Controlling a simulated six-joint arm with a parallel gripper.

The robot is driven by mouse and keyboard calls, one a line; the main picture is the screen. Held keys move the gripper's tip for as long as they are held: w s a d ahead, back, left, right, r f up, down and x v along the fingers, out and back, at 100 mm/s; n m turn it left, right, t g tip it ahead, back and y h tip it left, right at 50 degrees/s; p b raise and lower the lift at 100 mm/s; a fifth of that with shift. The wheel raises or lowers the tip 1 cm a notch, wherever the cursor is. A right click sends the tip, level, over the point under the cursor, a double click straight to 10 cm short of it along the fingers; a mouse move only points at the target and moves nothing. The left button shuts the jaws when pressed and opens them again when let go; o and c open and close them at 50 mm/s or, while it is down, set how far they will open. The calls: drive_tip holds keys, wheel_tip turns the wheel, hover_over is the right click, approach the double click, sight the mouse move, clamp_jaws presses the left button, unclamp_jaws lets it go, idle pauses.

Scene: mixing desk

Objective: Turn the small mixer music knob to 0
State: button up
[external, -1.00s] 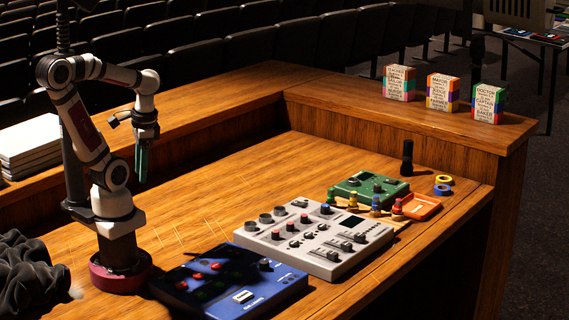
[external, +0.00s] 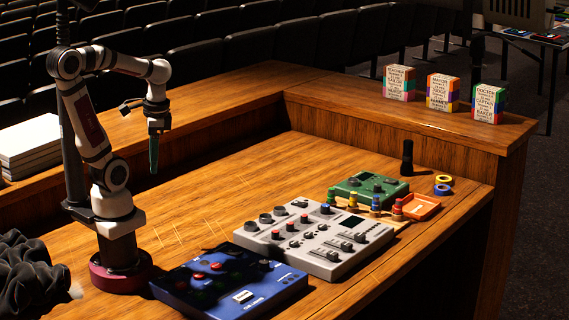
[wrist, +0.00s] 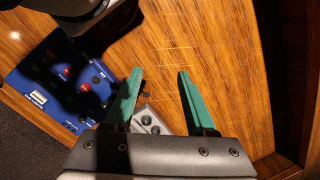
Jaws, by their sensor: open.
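Three mixers stand on the wooden desk. A small green mixer (external: 371,190) with dark knobs is at the back right in the external view. A larger grey-white mixer (external: 314,239) with several knobs is in front of it, and a blue mixer (external: 229,281) is nearest the front. I cannot read which knob is labelled music. My gripper (external: 154,156) is open and empty, pointing down above the desk, left of and apart from all the mixers. In the wrist view its green fingers (wrist: 156,88) are spread, with part of the grey-white mixer (wrist: 149,119) beyond them and the blue mixer (wrist: 66,77) at left.
Small colored figures (external: 375,205), an orange tray (external: 420,207), tape rolls (external: 443,185) and a black upright object (external: 407,158) stand around the green mixer. Three lettered blocks (external: 443,92) sit on the raised ledge. The desk's middle is bare. Dark cloth (external: 32,269) lies at front left.

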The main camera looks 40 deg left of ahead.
drive_tip(key=w+d+r+m, duration=0.2)
drive_tip(key=w+d+m, duration=0.15)
drive_tip(key=w, duration=0.45)
drive_tip(key=w+d+r+m, duration=0.1)
drive_tip(key=w+d+m, duration=0.25)
drive_tip(key=w, duration=0.35)
drive_tip(key=m+h, duration=0.2)
drive_tip(key=m, duration=1)
hover_over(304, 215)
wheel_tip(304, 215, down, 7)
wheel_tip(304, 215, down, 15)
drive_tip(key=shift+r, duration=0.2)
drive_tip(key=shift+f, duration=0.3)
drive_tip(key=shift+t, duration=0.3)
clamp_jaws()
